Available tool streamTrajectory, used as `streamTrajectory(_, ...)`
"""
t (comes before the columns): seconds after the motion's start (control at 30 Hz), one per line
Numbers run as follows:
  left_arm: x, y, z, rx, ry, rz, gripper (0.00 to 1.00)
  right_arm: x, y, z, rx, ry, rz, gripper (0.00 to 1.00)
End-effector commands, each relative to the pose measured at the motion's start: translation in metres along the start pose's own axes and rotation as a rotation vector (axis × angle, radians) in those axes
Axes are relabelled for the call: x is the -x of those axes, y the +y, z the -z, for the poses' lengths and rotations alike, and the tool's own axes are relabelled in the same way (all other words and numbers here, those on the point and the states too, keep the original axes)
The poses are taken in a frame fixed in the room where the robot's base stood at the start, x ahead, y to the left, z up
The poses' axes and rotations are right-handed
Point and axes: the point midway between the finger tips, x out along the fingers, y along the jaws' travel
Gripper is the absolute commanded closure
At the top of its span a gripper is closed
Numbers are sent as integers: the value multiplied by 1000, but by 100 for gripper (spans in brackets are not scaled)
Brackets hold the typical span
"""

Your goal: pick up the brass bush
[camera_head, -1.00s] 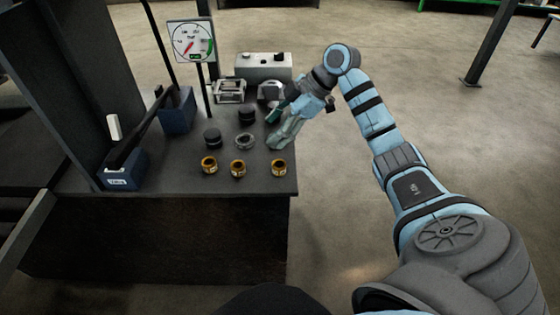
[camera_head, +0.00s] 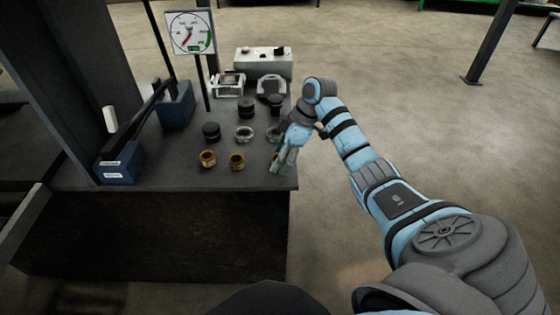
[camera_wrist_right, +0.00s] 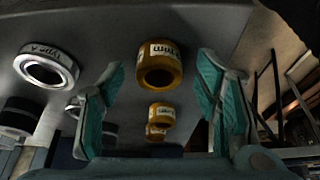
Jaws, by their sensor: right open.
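Three brass bushes stand near the table's front edge. In the head view the left one (camera_head: 208,158) and the middle one (camera_head: 237,161) show clearly; the right one is mostly hidden by my right gripper (camera_head: 281,160). In the right wrist view the nearest brass bush (camera_wrist_right: 160,68), with a white label, lies ahead of the gap between the open teal fingers of my right gripper (camera_wrist_right: 162,66), with no visible contact. The other two bushes (camera_wrist_right: 162,113) line up beyond it. My left gripper is not in view.
Silver rings (camera_head: 244,134) and black round parts (camera_head: 211,131) stand behind the bushes.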

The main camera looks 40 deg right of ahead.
Motion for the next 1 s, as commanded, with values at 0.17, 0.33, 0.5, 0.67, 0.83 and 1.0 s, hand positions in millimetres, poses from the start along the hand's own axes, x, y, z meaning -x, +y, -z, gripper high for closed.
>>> streamTrajectory(0.17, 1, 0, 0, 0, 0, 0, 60, 1, 0, 0, 0, 0, -1, 57)
streamTrajectory(0.33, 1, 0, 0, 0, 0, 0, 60, 1, 0, 0, 0, 0, 0, 84)
streamTrajectory(0.5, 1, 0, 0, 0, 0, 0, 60, 2, 0, 0, 1, 1, -1, 94)
streamTrajectory(0.67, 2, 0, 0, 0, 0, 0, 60, 6, 1, 3, 1, 2, -2, 94)
streamTrajectory(0.83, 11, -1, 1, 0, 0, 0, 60, 42, 1, 17, 2, 2, -6, 94)
streamTrajectory(1.0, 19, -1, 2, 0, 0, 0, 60, 81, 1, 34, 2, 3, -4, 94)
